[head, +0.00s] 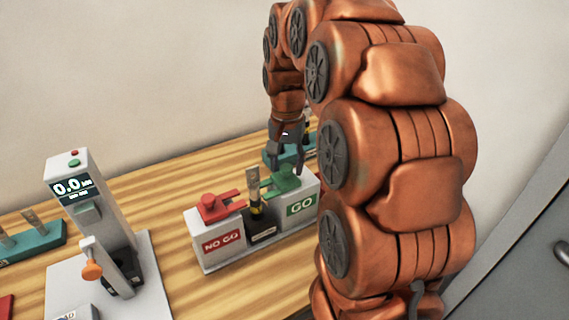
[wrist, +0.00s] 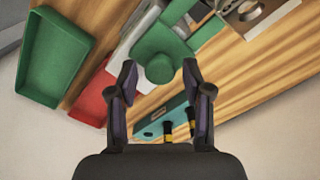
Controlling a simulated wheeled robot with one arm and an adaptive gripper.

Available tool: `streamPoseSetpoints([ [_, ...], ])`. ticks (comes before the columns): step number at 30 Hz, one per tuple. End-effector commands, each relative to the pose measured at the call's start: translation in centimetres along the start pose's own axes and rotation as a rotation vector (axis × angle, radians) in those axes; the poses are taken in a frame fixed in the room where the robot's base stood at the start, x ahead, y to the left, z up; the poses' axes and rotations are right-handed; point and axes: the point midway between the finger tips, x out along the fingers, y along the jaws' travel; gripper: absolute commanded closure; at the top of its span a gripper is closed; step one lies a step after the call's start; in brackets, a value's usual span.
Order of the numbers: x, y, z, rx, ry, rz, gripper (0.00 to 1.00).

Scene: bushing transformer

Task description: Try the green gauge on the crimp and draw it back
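The green gauge (head: 286,181), with a round knob and a forked end, rests on the GO block (head: 302,205). Its fork points left toward the crimp. The crimp (head: 254,190) stands upright in a black holder between the two blocks. Whether the fork touches it is unclear. My gripper (head: 285,165) is pointed down just above and behind the gauge. In the wrist view the gauge's knob (wrist: 159,69) lies between the fingertips (wrist: 159,82), with a gap on either side. The gripper is open and holds nothing.
A red gauge (head: 217,205) sits on the NO GO block (head: 222,242). A grey tester with a display (head: 74,187) stands at left. A teal rack (head: 32,243) is at far left. The wrist view shows a green tray (wrist: 53,57), a red tray (wrist: 91,98) and another teal rack (wrist: 160,125).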

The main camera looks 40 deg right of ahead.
Motion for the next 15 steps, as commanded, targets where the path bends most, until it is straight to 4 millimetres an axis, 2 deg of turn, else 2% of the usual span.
streamPoseSetpoints([
  [10, -0.1, 0.0, 0.0, 0.0, 0.0, 0.0, 0.43],
  [15, -1.1, 0.0, -0.1, 0.0, 0.002, -0.001, 0.43],
])
